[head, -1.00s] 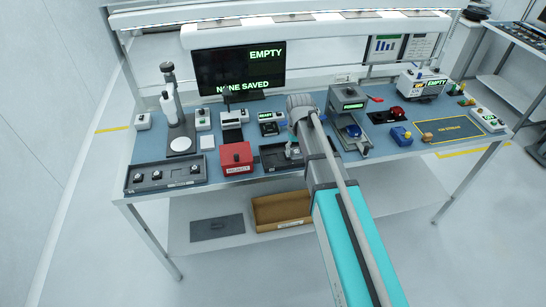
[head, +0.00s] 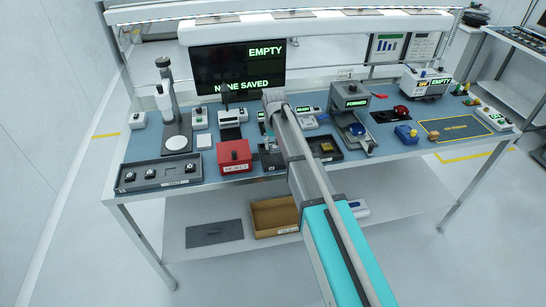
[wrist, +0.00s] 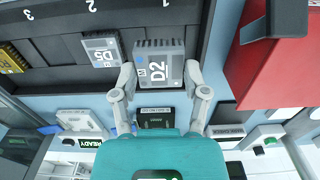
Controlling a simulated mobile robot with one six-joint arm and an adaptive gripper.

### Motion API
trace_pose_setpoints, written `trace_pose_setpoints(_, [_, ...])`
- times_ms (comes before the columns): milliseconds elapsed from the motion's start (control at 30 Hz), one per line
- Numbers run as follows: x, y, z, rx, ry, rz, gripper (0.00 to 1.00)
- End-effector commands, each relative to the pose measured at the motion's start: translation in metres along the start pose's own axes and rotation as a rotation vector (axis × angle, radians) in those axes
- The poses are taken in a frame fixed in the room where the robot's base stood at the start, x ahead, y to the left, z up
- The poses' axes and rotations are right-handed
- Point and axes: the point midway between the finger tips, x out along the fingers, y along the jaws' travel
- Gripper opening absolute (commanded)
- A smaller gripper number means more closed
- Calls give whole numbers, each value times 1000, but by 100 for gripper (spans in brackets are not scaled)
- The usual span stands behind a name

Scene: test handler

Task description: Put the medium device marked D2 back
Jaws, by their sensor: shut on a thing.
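The device D2 (wrist: 158,65), a grey block with white lettering, sits between the two fingers of my gripper (wrist: 160,85) in the wrist view. The gripper is shut on it. D2 is over the end of a dark tray (wrist: 60,52) by the number 1. I cannot tell whether it touches the tray floor. A smaller device D5 (wrist: 101,50) lies beside it, by the number 2. In the head view my gripper (head: 267,145) is at the left end of this tray (head: 352,155), and my arm hides part of the tray. D2 is not clear there.
A red reject box (head: 234,155) stands close left of the tray; it also shows in the wrist view (wrist: 285,70). A yellow device (wrist: 13,55) lies by number 3. A press-like station (head: 350,105) stands right of the tray. Another dark tray (head: 160,173) is at far left.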

Motion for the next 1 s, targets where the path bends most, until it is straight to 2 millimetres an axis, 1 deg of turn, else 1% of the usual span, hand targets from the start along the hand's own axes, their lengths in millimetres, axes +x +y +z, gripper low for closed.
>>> trace_pose_setpoints(33, [6,-1,-3,0,0,0,10])
trace_pose_setpoints(100, [8,-2,-5,0,0,0,10])
trace_pose_setpoints(500, [8,-3,-6,0,0,0,10])
trace_pose_setpoints(633, [11,-4,-8,0,0,0,10])
trace_pose_setpoints(800, [22,-8,-15,-1,0,0,10])
trace_pose_setpoints(1000, [39,-7,-13,0,0,0,10])
